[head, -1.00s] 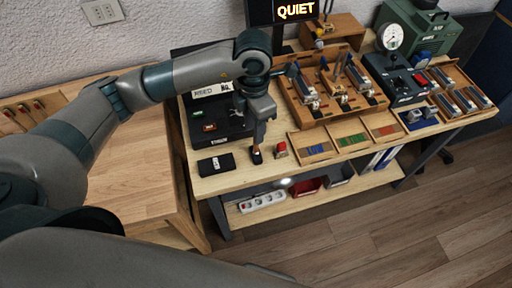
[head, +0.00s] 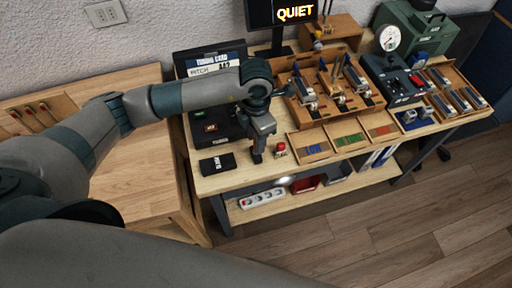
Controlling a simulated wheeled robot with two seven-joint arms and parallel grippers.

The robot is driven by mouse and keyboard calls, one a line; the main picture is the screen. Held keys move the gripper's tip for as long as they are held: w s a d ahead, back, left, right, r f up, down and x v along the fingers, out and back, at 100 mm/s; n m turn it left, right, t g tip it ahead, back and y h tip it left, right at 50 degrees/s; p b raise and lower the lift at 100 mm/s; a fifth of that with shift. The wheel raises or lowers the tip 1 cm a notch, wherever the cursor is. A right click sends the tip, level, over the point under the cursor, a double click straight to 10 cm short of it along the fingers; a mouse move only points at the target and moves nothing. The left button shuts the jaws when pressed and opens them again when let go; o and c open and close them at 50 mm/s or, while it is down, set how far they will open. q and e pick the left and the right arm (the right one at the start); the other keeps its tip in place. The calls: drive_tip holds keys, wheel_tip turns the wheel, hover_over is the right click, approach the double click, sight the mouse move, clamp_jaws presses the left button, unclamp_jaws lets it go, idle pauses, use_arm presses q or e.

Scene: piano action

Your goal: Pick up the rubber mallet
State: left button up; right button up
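My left gripper (head: 257,154) points straight down over the front of the workbench (head: 236,181), between a black box and a small red-topped block. Its dark fingers reach close to the bench top. The rubber mallet does not show clearly; the gripper covers the spot where a brown handle with a black end stood before. I cannot tell whether the fingers are open or closed around it. My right gripper is not in view.
A black labelled box (head: 217,163) lies left of the gripper, and a red-topped block (head: 281,150) stands right of it. Behind are a tuning card screen (head: 209,60) and a wooden tray (head: 318,112) of parts. Low compartments (head: 313,148) line the front.

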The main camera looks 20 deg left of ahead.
use_arm(q)
drive_tip(key=shift+f, duration=1.05)
clamp_jaws()
